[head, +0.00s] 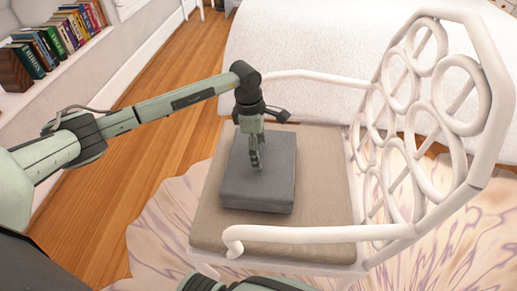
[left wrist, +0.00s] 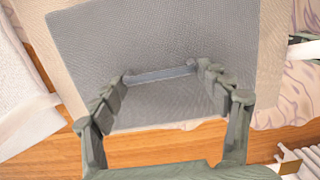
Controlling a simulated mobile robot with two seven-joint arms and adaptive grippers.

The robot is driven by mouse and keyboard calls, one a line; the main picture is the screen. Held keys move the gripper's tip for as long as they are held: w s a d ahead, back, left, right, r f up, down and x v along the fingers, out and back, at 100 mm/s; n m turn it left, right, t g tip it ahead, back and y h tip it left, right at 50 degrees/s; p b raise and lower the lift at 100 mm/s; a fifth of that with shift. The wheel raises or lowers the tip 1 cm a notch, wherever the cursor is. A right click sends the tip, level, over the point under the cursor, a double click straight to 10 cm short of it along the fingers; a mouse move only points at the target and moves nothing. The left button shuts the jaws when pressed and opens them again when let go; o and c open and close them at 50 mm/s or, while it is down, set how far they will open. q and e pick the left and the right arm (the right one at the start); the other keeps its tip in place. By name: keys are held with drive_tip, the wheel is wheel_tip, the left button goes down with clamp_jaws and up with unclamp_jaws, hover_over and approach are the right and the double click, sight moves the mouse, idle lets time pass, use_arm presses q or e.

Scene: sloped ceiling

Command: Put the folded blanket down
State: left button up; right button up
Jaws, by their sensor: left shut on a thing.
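The folded blanket (head: 262,186) is a thick grey block over the beige seat cushion (head: 325,190) of a white chair. My left gripper (head: 256,164) comes down onto its top from above and is shut on it. In the left wrist view the fingers (left wrist: 163,74) stand on either side of a narrow raised strip of the blanket (left wrist: 150,35). The blanket looks flat and lies within the cushion's outline. I cannot tell whether its underside touches the cushion. My right gripper does not show.
The chair has white armrests (head: 320,233) on both sides and a looped openwork back (head: 440,110). A white bed (head: 300,45) stands behind it. Books (head: 55,42) line a low shelf at the upper left. Bare wood floor (head: 120,200) lies left of the chair.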

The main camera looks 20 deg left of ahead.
use_arm(q)
drive_tip(key=o, duration=1.5)
drive_tip(key=shift+f, duration=0.1)
drive_tip(key=shift+c, duration=0.2)
drive_tip(key=o, duration=0.4)
drive_tip(key=shift+r, duration=0.35)
drive_tip(key=r, duration=0.4)
drive_tip(key=shift+a+r, duration=0.3)
drive_tip(key=shift+r, duration=0.1)
drive_tip(key=r, duration=0.6)
drive_tip(key=shift+s+a+r+b, duration=0.25)
drive_tip(key=shift+a+r+b, duration=0.05)
drive_tip(key=shift+a+r, duration=0.1)
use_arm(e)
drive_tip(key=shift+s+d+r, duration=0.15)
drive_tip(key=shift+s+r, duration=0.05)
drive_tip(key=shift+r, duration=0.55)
